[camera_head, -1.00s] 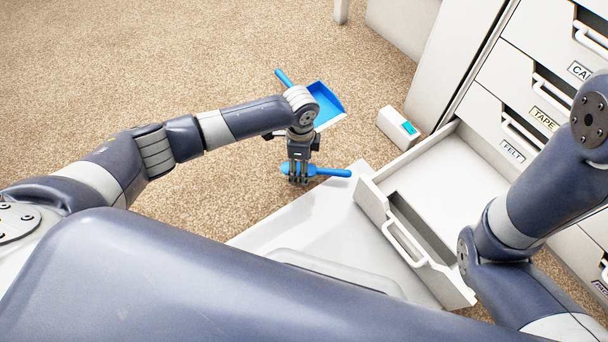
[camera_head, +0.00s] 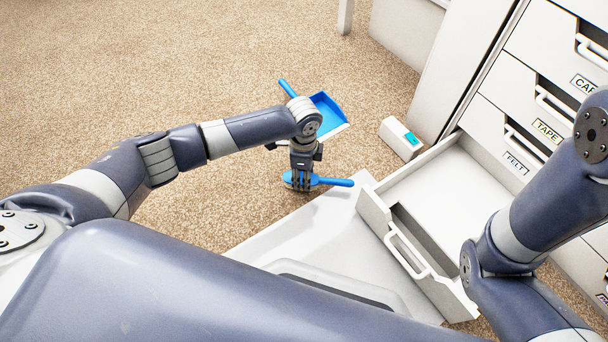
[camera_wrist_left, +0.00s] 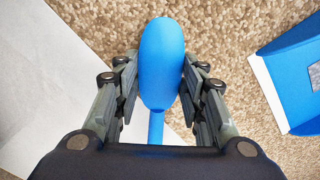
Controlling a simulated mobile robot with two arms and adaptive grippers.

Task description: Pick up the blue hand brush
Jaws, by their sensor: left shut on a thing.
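The blue hand brush (camera_head: 334,182) is at the middle of the head view, with its handle pointing right. My left gripper (camera_head: 302,182) is shut on the brush's wide head from above. In the left wrist view the brush (camera_wrist_left: 161,60) lies between the two fingers of the gripper (camera_wrist_left: 160,85), which press on its sides. Its handle runs down out of sight under the gripper body. I cannot tell whether the brush still touches the carpet. My right gripper is not in view; only its arm shows at the right.
A blue dustpan (camera_head: 326,112) lies on the carpet just beyond my left gripper. A small white box (camera_head: 402,138) stands by the cabinet. An open, empty-looking white drawer (camera_head: 430,205) juts out at the right. Open carpet (camera_head: 150,60) spreads to the left.

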